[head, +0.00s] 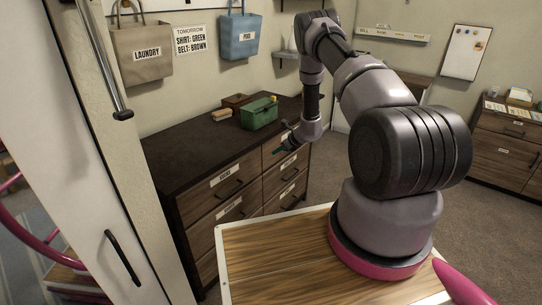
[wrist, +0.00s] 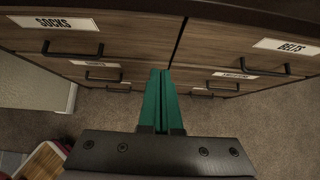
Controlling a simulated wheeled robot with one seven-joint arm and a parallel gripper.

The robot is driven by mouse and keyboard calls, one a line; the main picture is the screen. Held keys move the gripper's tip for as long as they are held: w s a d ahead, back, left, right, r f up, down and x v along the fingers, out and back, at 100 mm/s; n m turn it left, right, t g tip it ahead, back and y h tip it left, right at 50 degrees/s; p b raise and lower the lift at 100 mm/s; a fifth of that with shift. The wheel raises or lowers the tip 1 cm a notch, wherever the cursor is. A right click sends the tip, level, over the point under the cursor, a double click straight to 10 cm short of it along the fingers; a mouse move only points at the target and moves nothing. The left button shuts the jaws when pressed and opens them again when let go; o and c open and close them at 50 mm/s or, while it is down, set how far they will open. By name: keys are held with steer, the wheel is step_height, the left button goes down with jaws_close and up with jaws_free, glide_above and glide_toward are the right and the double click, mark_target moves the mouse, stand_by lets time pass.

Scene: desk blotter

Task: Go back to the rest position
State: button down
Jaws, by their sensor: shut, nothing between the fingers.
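My gripper (head: 279,150) is at the end of my arm, in front of the dark-topped dresser (head: 180,151) in the head view. In the wrist view my gripper (wrist: 161,74) shows as two green fingers lying close together, shut and empty. They point at the dresser's front, near the gap between the left and right drawer columns. The drawer labelled SOCKS (wrist: 118,43) is at the left and the drawer labelled BELTS (wrist: 225,45) at the right. Both look closed. The fingers appear apart from the handles.
A green box (head: 259,115) and a brown brush-like thing (head: 221,115) are on the dresser top. A white door (head: 108,170) stands at the left. A second dresser (head: 508,140) is at the far right. Carpet (head: 335,172) lies open between them.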

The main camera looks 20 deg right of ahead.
steer(key=s+a+r+n+y, duration=0.1)
steer(key=a+r+n, duration=0.15)
steer(key=r, duration=0.85)
steer(key=s+a+r+n+y, duration=0.1)
steer(key=a+r+n, duration=0.15)
steer(key=r, duration=0.95)
steer(key=s+a+r+n+g, duration=0.1)
steer(key=s+a+r+n, duration=0.2)
steer(key=r, duration=0.5)
steer(key=s+a+r+n+g, duration=0.1)
steer(key=s+r+n, duration=0.35)
steer(key=r, duration=0.35)
steer(key=s+r+n+h, duration=0.1)
steer(key=s+r+n, duration=0.2)
steer(key=s+r, duration=0.4)
steer(key=s+r+n, duration=0.3)
steer(key=s+r, duration=0.2)
steer(key=s, duration=0.5)
steer(key=s+d+r+n+t+h, duration=0.1)
steer(key=s+d+n+h, duration=0.1)
steer(key=s, duration=0.6)
steer(key=s+d+r+n+t+h, duration=0.1)
steer(key=s+n, duration=0.3)
steer(key=s, duration=0.4)
steer(key=shift+d+r+h, duration=0.5)
steer(key=shift+r+h, duration=0.1)
steer(key=shift+r, duration=0.2)
steer(key=shift+s, duration=0.1)
